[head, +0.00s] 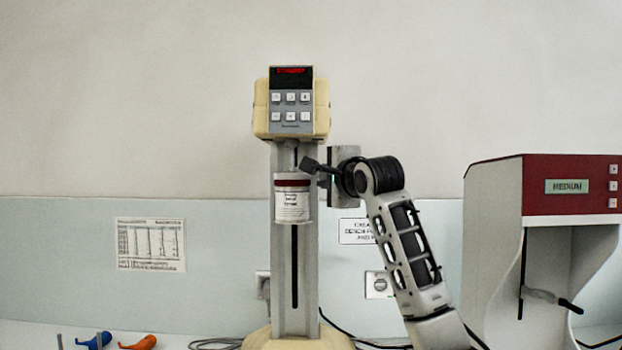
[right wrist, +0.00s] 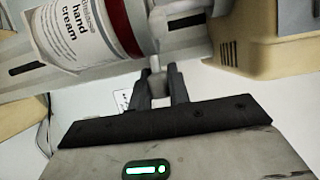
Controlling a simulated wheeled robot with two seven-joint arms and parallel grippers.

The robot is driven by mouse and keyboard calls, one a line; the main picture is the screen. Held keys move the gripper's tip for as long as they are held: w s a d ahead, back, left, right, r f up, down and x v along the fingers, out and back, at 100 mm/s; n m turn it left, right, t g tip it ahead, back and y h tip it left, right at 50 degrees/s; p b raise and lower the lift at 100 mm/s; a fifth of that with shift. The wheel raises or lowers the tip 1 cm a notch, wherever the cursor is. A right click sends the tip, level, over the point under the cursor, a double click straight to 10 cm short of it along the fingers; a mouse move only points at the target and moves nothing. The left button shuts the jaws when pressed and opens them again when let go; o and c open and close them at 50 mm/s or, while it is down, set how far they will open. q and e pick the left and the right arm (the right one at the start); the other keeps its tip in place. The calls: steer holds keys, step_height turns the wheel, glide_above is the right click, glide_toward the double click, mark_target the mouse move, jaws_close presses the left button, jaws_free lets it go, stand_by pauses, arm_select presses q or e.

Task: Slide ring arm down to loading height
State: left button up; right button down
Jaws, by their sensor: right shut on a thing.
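The mill has a cream head (head: 292,108) with a lit red display and a grey column (head: 283,295) with a dark vertical slot. A white jar (head: 293,205) with a dark red band hangs upright in front of the upper column; its label reads "hand cream" in the right wrist view (right wrist: 75,35). The grey ring arm (right wrist: 183,20) meets the jar's red-banded end. My right gripper (head: 312,165) is at the jar's upper right, just below the mill head. In the right wrist view its fingers (right wrist: 158,84) are shut on a small pale peg (right wrist: 156,64) beside the ring arm.
A white and red machine (head: 493,255) marked "MEDIUM" stands on the right. A blue scoop (head: 95,341) and an orange scoop (head: 138,342) lie at the lower left. Black cables run beside the mill's base (head: 292,343). The column below the jar is clear.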

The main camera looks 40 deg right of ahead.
steer(key=c, duration=1.3)
jaws_free()
arm_select(q)
steer(key=shift+f, duration=0.1)
arm_select(e)
steer(key=shift+s, duration=0.1)
steer(key=shift+s+a, duration=0.15)
steer(key=shift+s, duration=0.2)
arm_select(q)
steer(key=f+b, duration=0.1)
steer(key=b, duration=0.3)
steer(key=shift+w+d+f+b, duration=0.2)
steer(key=shift+d+f+b, duration=0.1)
steer(key=shift+f, duration=0.1)
arm_select(e)
steer(key=v, duration=1.5)
arm_select(q)
steer(key=shift+w+r, duration=0.1)
